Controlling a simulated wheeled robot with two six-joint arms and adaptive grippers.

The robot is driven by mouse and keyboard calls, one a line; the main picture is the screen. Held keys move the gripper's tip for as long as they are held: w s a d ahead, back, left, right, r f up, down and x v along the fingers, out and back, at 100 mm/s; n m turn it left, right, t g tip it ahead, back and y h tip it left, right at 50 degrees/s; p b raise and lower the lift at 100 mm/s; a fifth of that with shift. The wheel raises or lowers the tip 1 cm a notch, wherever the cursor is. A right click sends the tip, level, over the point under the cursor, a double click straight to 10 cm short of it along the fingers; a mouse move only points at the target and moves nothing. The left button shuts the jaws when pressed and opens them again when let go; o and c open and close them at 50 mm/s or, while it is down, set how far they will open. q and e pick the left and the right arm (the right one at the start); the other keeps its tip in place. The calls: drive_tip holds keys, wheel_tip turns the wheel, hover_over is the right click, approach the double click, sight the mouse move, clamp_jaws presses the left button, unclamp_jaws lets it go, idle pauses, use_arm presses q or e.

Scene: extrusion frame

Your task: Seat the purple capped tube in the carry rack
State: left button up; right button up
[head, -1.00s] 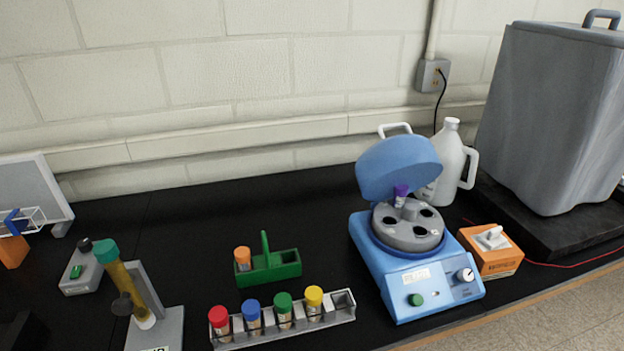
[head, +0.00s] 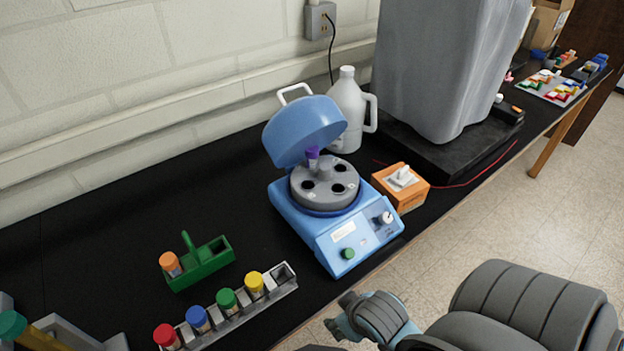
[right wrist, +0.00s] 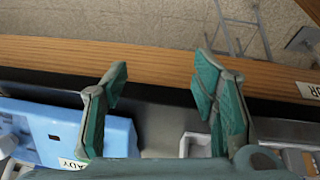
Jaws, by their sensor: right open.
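The purple capped tube (head: 313,156) stands in a rotor hole at the back of the blue centrifuge (head: 318,236), whose lid is raised. The green carry rack (head: 205,269) with its upright handle is on the bench to the left. An orange capped tube (head: 171,264) sits in its left end, and its right slot looks empty. My right gripper (head: 343,321) is low in front of the bench edge, away from tube and rack. In the right wrist view its two teal-padded fingers (right wrist: 160,76) are spread with nothing between them.
A metal rack (head: 282,287) with red, blue, green and yellow capped tubes lies in front of the carry rack. An orange box (head: 401,188) and white jug (head: 345,110) stand near the centrifuge. A large grey container (head: 440,70) is behind. Bare bench lies left of the centrifuge.

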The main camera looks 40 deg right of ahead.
sight(315, 157)
drive_tip(key=w+d+r+t, duration=0.1)
drive_tip(key=w+d+r, duration=0.2)
drive_tip(key=w+r, duration=0.1)
drive_tip(key=w+d+r+m+t+h, duration=0.1)
drive_tip(key=w+d+r+t, duration=0.1)
drive_tip(key=w+r, duration=0.2)
drive_tip(key=w+d+r+m+t+h, duration=0.1)
drive_tip(key=w+d+r+t, duration=0.1)
drive_tip(key=w+d+r, duration=0.1)
drive_tip(key=shift+w+d+r, duration=0.3)
drive_tip(key=shift+w+r, duration=0.25)
drive_tip(key=w+d+r+m+t, duration=0.2)
drive_tip(key=w+d+r+t, duration=0.2)
drive_tip(key=w+r, duration=0.35)
drive_tip(key=x, duration=0.4)
drive_tip(key=r+x, duration=0.1)
drive_tip(key=x, duration=0.7)
drive_tip(key=shift+w+d+r, duration=0.1)
drive_tip(key=shift+w+d, duration=0.05)
drive_tip(key=shift+w, duration=0.45)
drive_tip(key=shift+w+f, duration=0.2)
drive_tip(key=shift+w, duration=0.05)
drive_tip(key=shift+s, duration=0.1)
drive_tip(key=c, duration=1.1)
drive_tip(key=shift+o, duration=0.2)
drive_tip(key=shift+r, duration=0.1)
